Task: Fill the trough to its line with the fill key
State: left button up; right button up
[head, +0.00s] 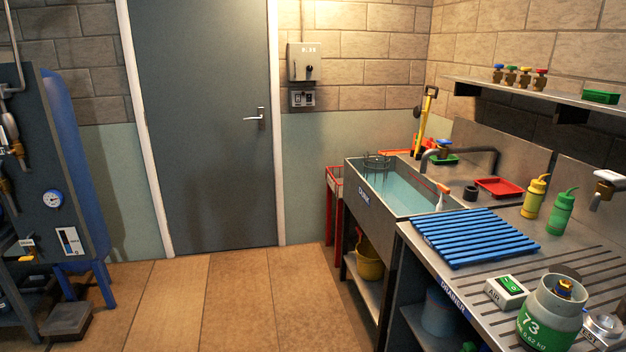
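The trough (364,195), a metal basin lettered on its front, stands against the right wall. It holds clear bluish water; I cannot make out a fill line. A round wire basket (376,163) sits at its far end. A grey spout (468,153) is at its back edge, with a blue-topped brass valve (443,147) beside it. I cannot tell whether that valve is the fill key. Neither of my grippers is in view.
A blue slatted rack (475,237) lies on the drainer right of the trough. A green-banded cylinder (551,314) and a small meter (506,291) stand nearer. A red tray (499,188) and squeeze bottles (535,197) are behind. The floor (235,295) before the door is clear.

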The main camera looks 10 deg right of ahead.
aim_at(443, 142)
jog(key=i+j+z, duration=0.1)
jog(key=i+z, duration=0.3)
jog(key=i+j+z, duration=0.3)
jog(key=i+z, duration=0.15)
jog(key=i+j+z, duration=0.8)
jog(key=j, duration=0.15)
jog(key=i+j+z, duration=0.15)
jog(key=j, duration=0.2)
jog(key=i+j+z, duration=0.1)
jog(key=j, duration=0.25)
